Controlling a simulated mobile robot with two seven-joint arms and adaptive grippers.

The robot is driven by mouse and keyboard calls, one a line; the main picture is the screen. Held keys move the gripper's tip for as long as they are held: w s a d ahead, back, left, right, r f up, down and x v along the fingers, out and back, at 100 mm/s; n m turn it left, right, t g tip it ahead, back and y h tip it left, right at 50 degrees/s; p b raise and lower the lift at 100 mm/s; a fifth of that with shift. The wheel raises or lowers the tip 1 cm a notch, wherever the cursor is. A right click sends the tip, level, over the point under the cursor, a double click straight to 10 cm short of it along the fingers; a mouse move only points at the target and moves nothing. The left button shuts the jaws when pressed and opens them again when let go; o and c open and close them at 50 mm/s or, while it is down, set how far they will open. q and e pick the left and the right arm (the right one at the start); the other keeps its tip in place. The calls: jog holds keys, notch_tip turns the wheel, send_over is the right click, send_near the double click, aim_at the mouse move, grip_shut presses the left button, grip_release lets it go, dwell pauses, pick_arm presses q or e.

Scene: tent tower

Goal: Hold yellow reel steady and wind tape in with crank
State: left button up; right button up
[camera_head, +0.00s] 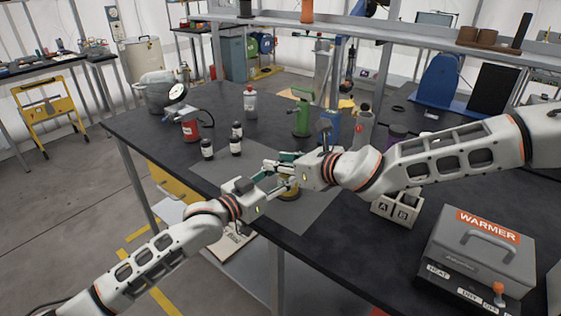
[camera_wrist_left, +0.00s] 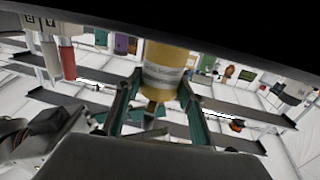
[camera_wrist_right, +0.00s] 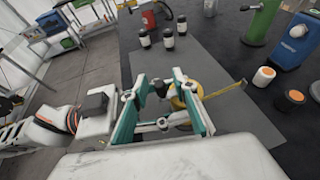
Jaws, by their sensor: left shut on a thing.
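The yellow reel (camera_head: 289,194) stands on the grey mat (camera_head: 322,203) near the table's front edge, partly hidden by my grippers. My left gripper (camera_head: 277,186) is shut on it from the side. In the left wrist view the reel's yellow body (camera_wrist_left: 167,62), with a white label, sits between the teal fingers. My right gripper (camera_head: 284,168) is above the reel with its teal fingers apart. In the right wrist view a small dark knob (camera_wrist_right: 160,88) shows between its fingertips, with no clear contact. A yellow tape strip (camera_wrist_right: 225,89) runs out from the reel to the right.
A green tool stand (camera_head: 302,115) is farther back. A box marked A and B (camera_head: 398,207) and a grey warmer (camera_head: 480,255) are at right. The mat around the reel is mostly clear.

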grip_shut()
jog(key=shift+a, duration=0.1)
jog(key=shift+w+a+m+t+h, duration=0.25)
jog(key=shift+w+m+t+h, duration=0.3)
jog(key=shift+m+h, duration=1.35)
jog(key=shift+w+a+m+t+h, duration=0.3)
jog(key=shift+w+m+t+h, duration=0.25)
jog(key=shift+m+h, duration=1.35)
jog(key=shift+w+a+m+t+h, duration=0.25)
jog(key=shift+w+m+t+h, duration=0.3)
jog(key=shift+m+h, duration=1.3)
jog(key=shift+h, duration=0.45)
grip_release()
jog(key=shift+s, duration=0.1)
